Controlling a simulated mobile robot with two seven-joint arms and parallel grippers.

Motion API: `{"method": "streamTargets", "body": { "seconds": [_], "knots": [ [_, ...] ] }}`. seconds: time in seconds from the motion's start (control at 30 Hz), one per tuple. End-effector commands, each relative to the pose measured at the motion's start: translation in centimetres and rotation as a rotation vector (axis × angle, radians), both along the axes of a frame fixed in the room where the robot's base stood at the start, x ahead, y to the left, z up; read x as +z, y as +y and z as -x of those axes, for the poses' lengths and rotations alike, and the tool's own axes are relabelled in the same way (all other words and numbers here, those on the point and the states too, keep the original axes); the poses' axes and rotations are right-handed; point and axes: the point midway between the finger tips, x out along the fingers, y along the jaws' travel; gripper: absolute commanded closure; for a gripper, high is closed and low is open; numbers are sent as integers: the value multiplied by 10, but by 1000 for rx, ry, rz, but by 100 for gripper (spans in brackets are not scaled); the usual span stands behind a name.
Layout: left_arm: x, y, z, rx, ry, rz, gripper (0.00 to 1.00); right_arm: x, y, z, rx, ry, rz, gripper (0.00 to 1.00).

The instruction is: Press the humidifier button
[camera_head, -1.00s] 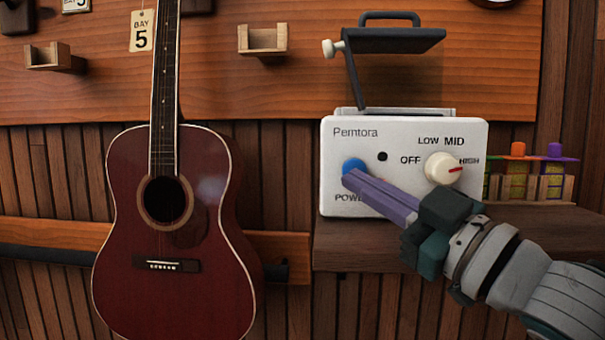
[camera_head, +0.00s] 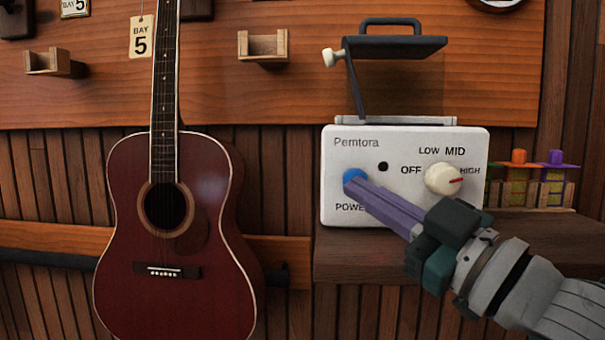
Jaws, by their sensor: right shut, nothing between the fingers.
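The humidifier is a white box labelled Perntora (camera_head: 352,152) on a dark wooden shelf (camera_head: 345,262). Its blue round POWER button (camera_head: 354,177) is at the left of its front face. A white knob (camera_head: 443,178) with a red mark sits at the right, the mark towards HIGH. A small dark dot (camera_head: 383,167) lies between them. My right gripper (camera_head: 360,188) is shut and empty, its purple fingertips at the blue button and covering its lower right part. I cannot tell how deep the button is pushed. My left gripper is not in view.
The humidifier's dark lid (camera_head: 396,46) stands raised above the box. A dark red guitar (camera_head: 180,260) hangs to the left. Small bottles with coloured tops (camera_head: 517,180) stand in a wooden rack right of the box. Empty wooden holders (camera_head: 263,47) are on the wall.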

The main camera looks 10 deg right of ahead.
Motion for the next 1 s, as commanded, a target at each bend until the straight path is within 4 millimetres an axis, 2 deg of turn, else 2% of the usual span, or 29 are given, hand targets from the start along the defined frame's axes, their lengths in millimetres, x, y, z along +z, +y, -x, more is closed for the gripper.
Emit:
{"method": "streamTargets", "body": {
  "seconds": [0.03,0.27,0.73,1.0],
  "knots": [
    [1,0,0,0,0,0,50,11,0,0,2,-30,5,100],
    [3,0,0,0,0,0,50,12,1,3,4,-29,5,100],
    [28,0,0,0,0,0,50,7,15,50,4,-14,-1,100],
    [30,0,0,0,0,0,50,4,18,59,4,-13,2,100]
  ]
}}
